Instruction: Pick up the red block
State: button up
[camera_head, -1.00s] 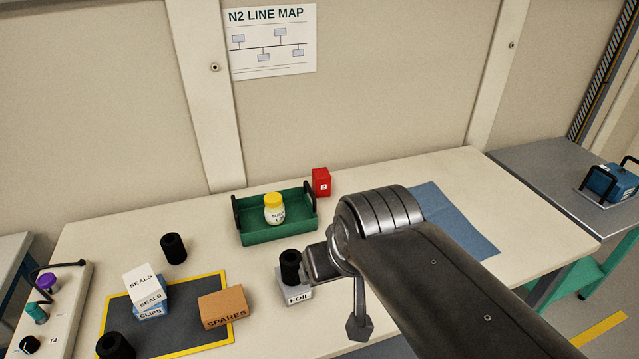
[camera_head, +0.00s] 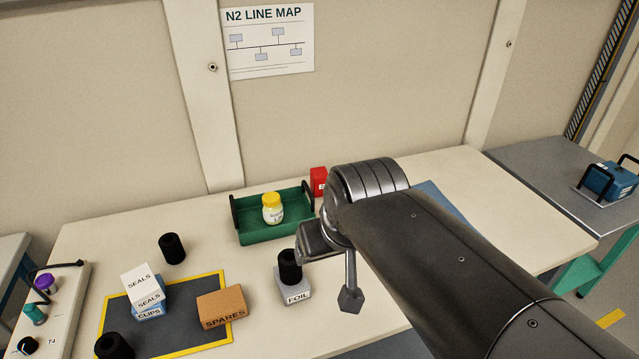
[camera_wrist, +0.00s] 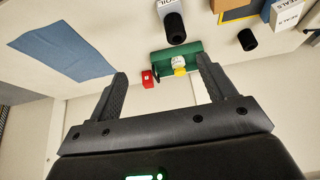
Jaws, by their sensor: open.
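The red block (camera_head: 318,181) stands on the table beside the right end of the green tray, near the wall. My arm partly covers it in the head view. In the wrist view the red block (camera_wrist: 147,78) lies between the two finger lines, nearer the left finger in the picture, and well beyond the fingertips. My gripper (camera_wrist: 162,78) is open, with nothing between its fingers. In the head view my wrist hangs above the table, in front of the block, and the fingers are hard to make out.
The green tray (camera_head: 262,238) holds a yellow-lidded jar (camera_head: 272,208). A FOIL box (camera_head: 294,292) with a black cylinder (camera_head: 290,266) on it stands left of my wrist. A SPARES box (camera_head: 222,306) and stacked boxes sit further left. A blue cloth (camera_head: 440,199) lies right.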

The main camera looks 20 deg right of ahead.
jog(key=w+d+r, duration=0.2)
jog(key=w+r, duration=0.1)
jog(key=w, duration=1.2)
jog(key=m+g, duration=0.1)
send_over(321, 175)
jog(key=s, duration=0.3)
notch_tip(321, 175, down, 21)
jog(key=x, duration=0.6)
jog(key=shift+w+a, duration=0.1)
jog(key=shift+x, duration=2.9)
